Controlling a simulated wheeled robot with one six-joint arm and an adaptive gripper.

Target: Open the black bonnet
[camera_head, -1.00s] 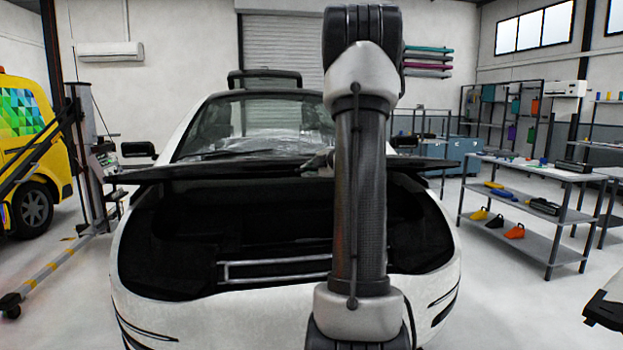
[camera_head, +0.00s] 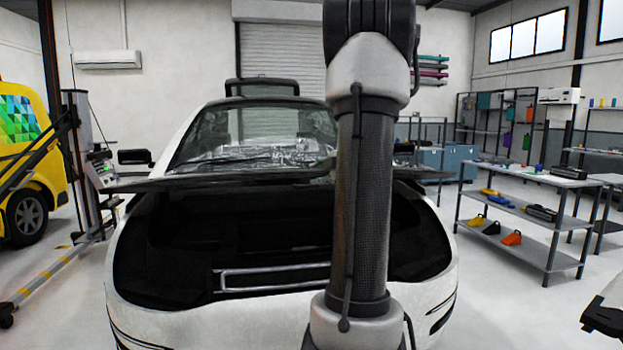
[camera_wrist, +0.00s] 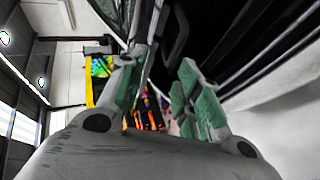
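The black bonnet (camera_head: 230,182) shows in the head view as a thin dark panel seen nearly edge-on. It stands raised above the dark open front bay (camera_head: 250,225) of the white car (camera_head: 190,320). My arm hides part of its right half. My gripper is mostly hidden behind my arm in the head view. In the wrist view my gripper (camera_wrist: 160,92) shows two green-padded fingers spread apart, with background visible between them. A car edge runs close by the left finger; I cannot tell whether they touch. Dark car surfaces fill the upper right there.
A yellow van (camera_head: 25,185) and a lift post with a low striped arm (camera_head: 45,275) stand at the left. Shelving tables (camera_head: 530,215) with coloured items stand at the right. The floor between the car and the tables is clear.

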